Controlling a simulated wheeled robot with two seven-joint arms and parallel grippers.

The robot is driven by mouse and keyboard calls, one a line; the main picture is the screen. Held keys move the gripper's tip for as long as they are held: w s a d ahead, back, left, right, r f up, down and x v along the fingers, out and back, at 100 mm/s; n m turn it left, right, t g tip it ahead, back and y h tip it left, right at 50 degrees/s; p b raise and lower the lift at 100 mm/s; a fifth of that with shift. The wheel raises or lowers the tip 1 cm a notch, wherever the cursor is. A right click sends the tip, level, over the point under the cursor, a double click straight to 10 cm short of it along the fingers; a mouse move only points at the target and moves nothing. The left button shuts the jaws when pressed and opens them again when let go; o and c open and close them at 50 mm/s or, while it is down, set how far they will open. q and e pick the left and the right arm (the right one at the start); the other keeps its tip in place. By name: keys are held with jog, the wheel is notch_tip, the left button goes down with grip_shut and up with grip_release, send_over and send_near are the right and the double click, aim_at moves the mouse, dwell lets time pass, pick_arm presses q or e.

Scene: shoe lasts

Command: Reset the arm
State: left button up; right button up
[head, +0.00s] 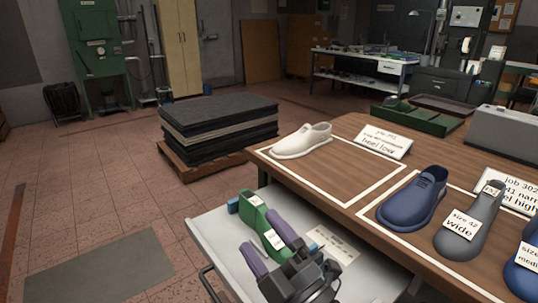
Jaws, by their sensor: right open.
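My right gripper (262,232) is at the bottom middle with its two purple fingers spread. A green shoe last (254,212) with a white label lies in the open light-grey drawer (212,248); it shows between and beyond the fingers, and I cannot tell whether they touch it. On the wooden table (333,160), a white last (302,141) stands in the far white-outlined area. A blue last (411,198) stands in the nearer outlined area. A grey last (470,225) labelled size 42 wide stands beside it, and another blue last (524,265) is cut off at the right edge. My left gripper is out of view.
A small blue part (233,206) and a printed card (333,244) are in the drawer. Job cards (384,141) stand on the table. A green tray (418,120) and a grey box (505,131) are at its back. Stacked dark sheets (219,124) stand on a pallet at left.

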jog(key=s+d+f+m+g+h, duration=0.2)
jog(key=d+f+m+h, duration=1)
jog(key=m, duration=0.3)
jog(key=s+d+f+m+g+h, duration=0.3)
jog(key=s+f+g, duration=0.2)
jog(key=s+f, duration=0.15)
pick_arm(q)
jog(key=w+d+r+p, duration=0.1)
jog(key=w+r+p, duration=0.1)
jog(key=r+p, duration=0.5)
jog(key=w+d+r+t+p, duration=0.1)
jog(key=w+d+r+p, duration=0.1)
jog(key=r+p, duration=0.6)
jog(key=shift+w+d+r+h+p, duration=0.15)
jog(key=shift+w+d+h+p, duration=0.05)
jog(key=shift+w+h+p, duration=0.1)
pick_arm(e)
jog(key=s+d+f+g, duration=0.1)
jog(key=s+f+g, duration=0.3)
jog(key=s+f, duration=0.4)
jog(key=s+d+f+m+g, duration=0.1)
jog(key=s+f+g, duration=0.4)
jog(key=s, duration=1.5)
notch_tip(320, 180, down, 5)
jog(key=shift+d+r+g+y, duration=0.2)
jog(key=shift+d+g+y, duration=0.15)
jog(key=shift+d, duration=0.4)
